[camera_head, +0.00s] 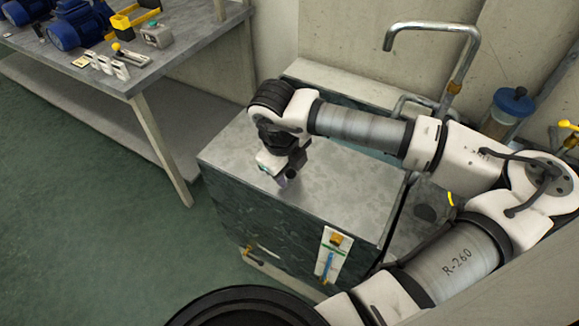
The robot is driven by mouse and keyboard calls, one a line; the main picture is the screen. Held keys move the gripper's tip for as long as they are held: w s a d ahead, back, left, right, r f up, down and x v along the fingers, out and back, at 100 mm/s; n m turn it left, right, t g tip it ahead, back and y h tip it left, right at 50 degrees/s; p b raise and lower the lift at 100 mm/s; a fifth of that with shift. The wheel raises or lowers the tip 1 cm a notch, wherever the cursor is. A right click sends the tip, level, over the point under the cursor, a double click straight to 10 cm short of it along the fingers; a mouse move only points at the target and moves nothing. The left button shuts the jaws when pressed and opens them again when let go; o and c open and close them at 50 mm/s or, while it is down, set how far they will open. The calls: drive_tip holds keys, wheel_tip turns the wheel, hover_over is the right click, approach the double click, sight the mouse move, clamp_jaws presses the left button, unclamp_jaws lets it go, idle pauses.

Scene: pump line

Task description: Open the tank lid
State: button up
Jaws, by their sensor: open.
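The tank (235,220) is a dark, mottled box in the middle of the view. Its lid appears to be the flat grey metal top (330,210), lying level on the box. No lid handle is clearly visible; the wrist and arm cover part of the top.
A level gauge (331,256) and a small brass valve (252,256) are on the tank's front. A bent pipe (440,27) and a blue-capped container (513,102) stand behind. A workbench (190,48) with blue motors (75,25) is at upper left. The green floor at left is clear.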

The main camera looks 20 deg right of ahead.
clamp_jaws()
drive_tip(key=w+d+b, duration=0.7)
drive_tip(key=w+d, duration=0.4)
drive_tip(key=d, duration=0.3)
drive_tip(key=shift+d, duration=0.15)
unclamp_jaws()
drive_tip(key=shift+r, duration=0.1)
wheel_tip(320, 180, up, 13)
drive_tip(key=s+a+b, duration=0.1)
drive_tip(key=a, duration=0.1)
drive_tip(key=shift+a+r, duration=0.2)
drive_tip(key=shift+a, duration=0.05)
drive_tip(key=shift+s, duration=0.15)
idle(0.4)
